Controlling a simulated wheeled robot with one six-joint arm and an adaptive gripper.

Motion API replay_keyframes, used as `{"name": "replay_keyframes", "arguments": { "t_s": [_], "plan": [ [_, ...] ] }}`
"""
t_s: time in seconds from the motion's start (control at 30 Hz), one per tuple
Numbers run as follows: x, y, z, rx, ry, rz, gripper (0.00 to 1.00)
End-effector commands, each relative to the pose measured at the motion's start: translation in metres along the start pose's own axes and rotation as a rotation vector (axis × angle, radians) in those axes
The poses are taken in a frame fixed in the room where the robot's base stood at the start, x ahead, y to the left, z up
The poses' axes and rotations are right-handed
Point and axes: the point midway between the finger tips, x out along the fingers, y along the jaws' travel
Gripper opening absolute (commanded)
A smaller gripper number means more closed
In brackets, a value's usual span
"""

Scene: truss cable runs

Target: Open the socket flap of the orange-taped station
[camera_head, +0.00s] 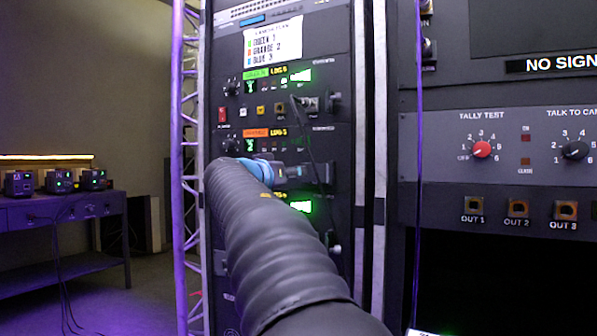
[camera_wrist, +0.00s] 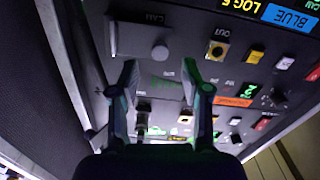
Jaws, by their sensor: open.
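The orange-taped station shows in the head view by its orange tape (camera_head: 256,133), the middle one of three on the rack; my arm hides its lower row. In the wrist view, upside down, its orange tape (camera_wrist: 235,101) lies right of my fingers. Its socket flap (camera_wrist: 140,38), a dark plate marked CAM with a round grey knob (camera_wrist: 160,52), looks shut and flat against the panel. My gripper (camera_wrist: 160,68) is open and empty, its fingertips on either side of the knob in the picture; whether they touch the panel I cannot tell. In the head view my gripper (camera_head: 318,172) is partly hidden.
The green-taped station (camera_head: 257,72) is above, with a thin dark cable hanging from it. The blue-taped station's tape (camera_wrist: 290,15) shows in the wrist view. A truss (camera_head: 180,150) stands left of the rack; another console (camera_head: 510,150) stands right. A bench is far left.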

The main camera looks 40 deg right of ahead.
Motion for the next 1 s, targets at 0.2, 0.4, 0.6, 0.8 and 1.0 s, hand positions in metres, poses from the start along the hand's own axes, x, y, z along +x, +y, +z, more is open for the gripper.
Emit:
{"name": "replay_keyframes", "arguments": {
  "t_s": [0.2, 0.4, 0.6, 0.8, 1.0],
  "plan": [
    [0.034, 0.000, -0.001, 0.000, -0.001, 0.001, 0.47],
    [0.048, 0.000, 0.000, -0.001, -0.001, 0.000, 0.47],
    [0.050, 0.000, 0.000, 0.000, 0.000, -0.001, 0.47],
    [0.050, 0.000, 0.000, 0.000, 0.000, -0.001, 0.28],
    [0.050, 0.000, 0.000, 0.000, 0.000, -0.001, 0.00]
  ]
}}
